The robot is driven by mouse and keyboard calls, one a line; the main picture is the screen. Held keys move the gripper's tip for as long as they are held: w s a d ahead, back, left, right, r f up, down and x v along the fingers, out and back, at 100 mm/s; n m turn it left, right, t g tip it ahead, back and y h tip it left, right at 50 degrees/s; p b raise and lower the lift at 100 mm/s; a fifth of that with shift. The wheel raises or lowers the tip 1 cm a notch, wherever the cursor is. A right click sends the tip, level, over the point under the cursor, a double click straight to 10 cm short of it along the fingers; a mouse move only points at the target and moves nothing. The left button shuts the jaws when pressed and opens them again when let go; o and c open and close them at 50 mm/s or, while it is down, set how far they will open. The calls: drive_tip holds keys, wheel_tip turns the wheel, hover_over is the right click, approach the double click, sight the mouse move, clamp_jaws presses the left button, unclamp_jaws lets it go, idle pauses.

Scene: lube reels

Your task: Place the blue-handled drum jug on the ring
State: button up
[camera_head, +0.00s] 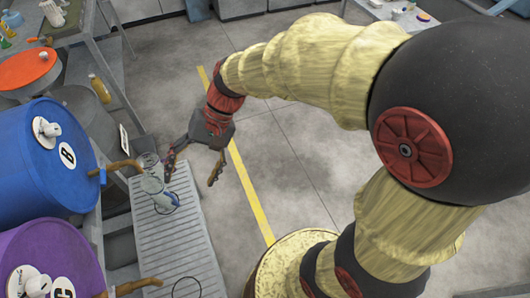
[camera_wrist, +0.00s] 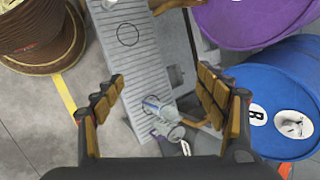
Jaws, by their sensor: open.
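A clear jug (camera_head: 153,182) with blue on it stands on the grey slatted bench below the blue drum's tap. Its handle is hard to make out. The jug also shows in the wrist view (camera_wrist: 165,118), between and beyond my fingers, near the right one. My gripper (camera_head: 195,167) is open and empty, to the right of the jug and apart from it; its fingers also frame the wrist view (camera_wrist: 160,90). The ring is a thin dark circle (camera_wrist: 128,25) on the bench near the purple drum. In the head view the ring (camera_head: 187,279) is partly cut off at the bottom edge.
The slatted bench (camera_head: 176,244) runs beside the blue drum (camera_head: 40,185) and purple drum (camera_head: 50,247), whose brown-handled taps jut over it. An orange drum (camera_head: 27,69) stands farther back. Open floor with a yellow line (camera_head: 247,190) lies to the right.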

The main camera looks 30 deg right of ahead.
drive_tip(key=s+d+r+n+t+h, duration=0.2)
drive_tip(key=s+d+r+t+h, duration=0.1)
drive_tip(key=d, duration=0.5)
drive_tip(key=s+d+r+n+t+h, duration=0.1)
drive_tip(key=s+d+r+t+h, duration=0.2)
drive_tip(key=d, duration=0.5)
drive_tip(key=s+r+h, duration=0.1)
drive_tip(key=s, duration=0.1)
drive_tip(key=shift+s+r+n+t, duration=0.3)
drive_tip(key=shift+r+n+t, duration=0.1)
drive_tip(key=shift+d, duration=0.1)
drive_tip(key=shift+c, duration=0.6)
idle(0.4)
